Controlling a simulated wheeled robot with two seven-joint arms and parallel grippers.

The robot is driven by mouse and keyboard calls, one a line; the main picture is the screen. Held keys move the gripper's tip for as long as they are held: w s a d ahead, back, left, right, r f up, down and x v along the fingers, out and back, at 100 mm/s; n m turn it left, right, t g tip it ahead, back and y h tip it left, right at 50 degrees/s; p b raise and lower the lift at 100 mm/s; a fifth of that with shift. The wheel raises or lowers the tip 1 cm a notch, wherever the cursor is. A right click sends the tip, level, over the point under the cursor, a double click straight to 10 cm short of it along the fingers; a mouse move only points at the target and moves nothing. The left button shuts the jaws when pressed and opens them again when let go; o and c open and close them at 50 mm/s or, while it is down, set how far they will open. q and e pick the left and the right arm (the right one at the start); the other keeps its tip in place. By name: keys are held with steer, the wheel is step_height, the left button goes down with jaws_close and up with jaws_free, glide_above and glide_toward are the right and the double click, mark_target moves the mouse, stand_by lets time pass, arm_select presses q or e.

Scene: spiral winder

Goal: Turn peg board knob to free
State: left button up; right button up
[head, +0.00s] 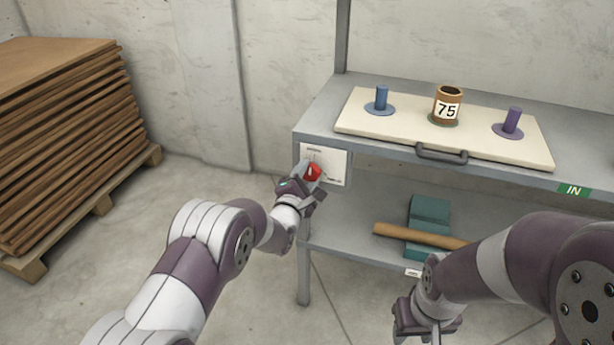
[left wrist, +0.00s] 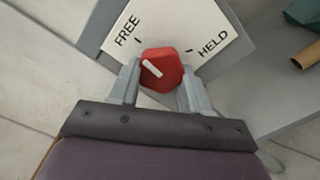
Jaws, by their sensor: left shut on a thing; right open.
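The red knob (head: 313,172) sits on a white plate (head: 336,164) at the left end of the grey bench. My left gripper (head: 303,181) is shut on it. In the left wrist view the knob (left wrist: 162,70) is between my two finger tips. Its white line points up and left, toward the FREE side of the plate (left wrist: 178,22) and away from HELD. The cream peg board (head: 400,128) lies on the bench top. My right gripper (head: 402,328) is open and empty, low at the front right.
The lower shelf holds a teal block (head: 429,212) and a brown roll (head: 410,234). Stacked brown sheets (head: 60,140) stand left.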

arm_select(q)
steer(key=shift+f+n, duration=0.15)
steer(key=shift+n, duration=0.45)
steer(key=o, duration=1.1)
steer(key=shift+c, duration=0.2)
steer(key=shift+s, duration=0.1)
steer(key=p+v, duration=0.3)
steer(key=v, duration=0.9)
steer(key=shift+s, duration=0.3)
steer(key=shift+a, duration=0.15)
